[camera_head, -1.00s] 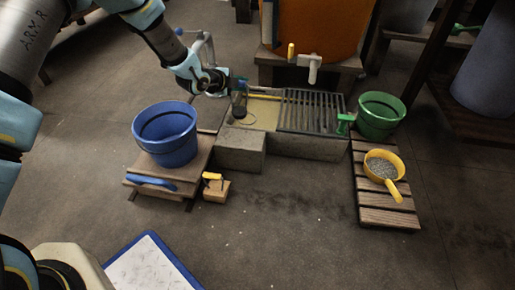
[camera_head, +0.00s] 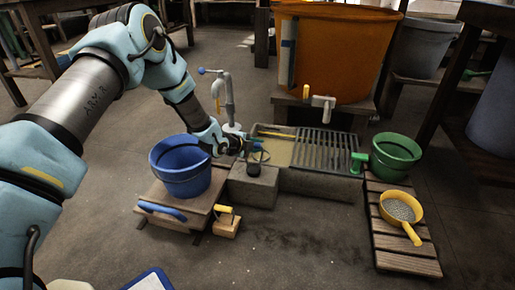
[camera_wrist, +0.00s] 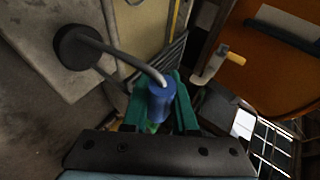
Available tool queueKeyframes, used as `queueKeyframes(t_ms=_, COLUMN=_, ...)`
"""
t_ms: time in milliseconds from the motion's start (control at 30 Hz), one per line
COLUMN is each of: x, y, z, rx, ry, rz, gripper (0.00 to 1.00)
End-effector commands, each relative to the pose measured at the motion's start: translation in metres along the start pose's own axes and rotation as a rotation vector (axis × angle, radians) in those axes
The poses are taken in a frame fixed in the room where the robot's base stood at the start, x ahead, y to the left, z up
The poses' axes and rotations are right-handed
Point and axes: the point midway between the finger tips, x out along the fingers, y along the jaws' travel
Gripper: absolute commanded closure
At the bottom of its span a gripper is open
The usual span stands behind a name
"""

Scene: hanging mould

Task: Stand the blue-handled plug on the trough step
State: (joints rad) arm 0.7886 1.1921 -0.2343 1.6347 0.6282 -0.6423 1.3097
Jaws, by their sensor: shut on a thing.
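My gripper (camera_head: 243,148) reaches in from the left over the trough (camera_head: 280,152). In the wrist view its green fingers (camera_wrist: 160,105) are shut on the blue handle (camera_wrist: 161,100) of the plug. A grey bent stem runs from the handle to the round black plug end (camera_wrist: 77,47). In the head view the black end (camera_head: 254,168) shows over the top of the concrete trough step (camera_head: 252,188), at the trough's left front. I cannot tell whether it touches the step. The wrist view shows the plug tilted against the grey slab behind it.
A blue bucket (camera_head: 182,170) stands close left on a wooden stand. A metal tap (camera_head: 227,100) rises behind. A grate (camera_head: 325,150) covers the trough's right part. A green bucket (camera_head: 395,155) and a yellow scoop (camera_head: 400,207) are at right, an orange tub (camera_head: 335,60) behind.

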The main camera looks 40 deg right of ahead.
Motion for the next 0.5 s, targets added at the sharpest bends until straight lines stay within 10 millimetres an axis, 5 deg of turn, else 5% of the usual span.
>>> queueKeyframes(t_ms=300, x=0.0015, y=0.0015, z=0.0006, rx=0.002, ry=0.0, rz=-0.001, gripper=1.0)
queueKeyframes(t_ms=333, x=0.001, y=0.001, z=0.0006, rx=0.001, ry=0.0, rz=-0.001, gripper=0.72)
queueKeyframes(t_ms=500, x=0.0007, y=0.0006, z=0.0004, rx=0.001, ry=0.0, rz=-0.001, gripper=0.52)
